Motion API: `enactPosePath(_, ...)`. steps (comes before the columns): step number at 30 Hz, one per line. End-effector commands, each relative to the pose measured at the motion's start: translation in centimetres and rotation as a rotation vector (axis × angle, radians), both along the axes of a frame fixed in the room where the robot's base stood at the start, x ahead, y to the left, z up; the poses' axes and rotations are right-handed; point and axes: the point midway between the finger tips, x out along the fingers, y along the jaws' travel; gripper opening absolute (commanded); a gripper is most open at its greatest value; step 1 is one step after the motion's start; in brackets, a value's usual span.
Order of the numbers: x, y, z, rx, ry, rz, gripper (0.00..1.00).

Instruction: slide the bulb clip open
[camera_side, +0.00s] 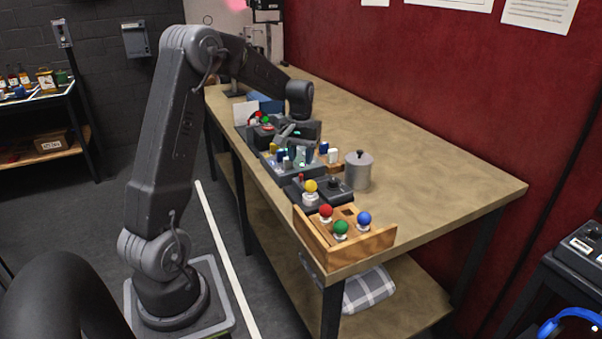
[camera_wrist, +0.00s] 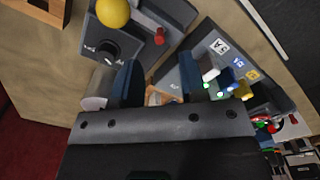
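My gripper (camera_wrist: 160,82) hangs over the row of devices on the bench, its two dark fingers apart. A small orange-brown and white piece shows beyond the gap between them; I cannot tell that anything is held. A yellow bulb (camera_side: 310,186) stands on a dark control box (camera_side: 331,192) with a dial; the yellow bulb also shows at the top of the wrist view (camera_wrist: 113,12). A small red lever or pin (camera_wrist: 160,36) stands on that box beside the bulb. I cannot pick out the bulb clip for certain.
A wooden tray (camera_side: 318,247) with red (camera_side: 326,211), green (camera_side: 341,227) and blue (camera_side: 364,218) bulbs sits at the bench's near end. A lidded metal pot (camera_side: 358,171) stands beside the box. A grey panel (camera_wrist: 180,77) with lit pegs lies near my fingers. The bench's right side is clear.

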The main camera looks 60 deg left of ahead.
Motion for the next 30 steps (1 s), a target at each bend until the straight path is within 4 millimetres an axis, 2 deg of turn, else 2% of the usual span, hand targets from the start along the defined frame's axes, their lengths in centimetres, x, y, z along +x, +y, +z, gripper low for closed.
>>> enactPosePath(3, 0.0, -0.1, -2.3, -0.003, 0.003, -0.001, 0.39)
enactPosePath(9, 0.0, 0.0, -4.8, -0.001, 0.001, -0.001, 0.39)
enactPosePath(13, 0.0, 0.0, -5.5, -0.001, 0.001, -0.001, 0.39)
enactPosePath(21, 0.0, 0.0, -5.6, 0.001, -0.001, -0.001, 0.39)
enactPosePath(23, 0.0, 0.0, -5.6, 0.001, -0.001, -0.001, 0.35)
enactPosePath(30, 0.0, 0.0, -5.6, 0.001, -0.001, -0.001, 0.12)
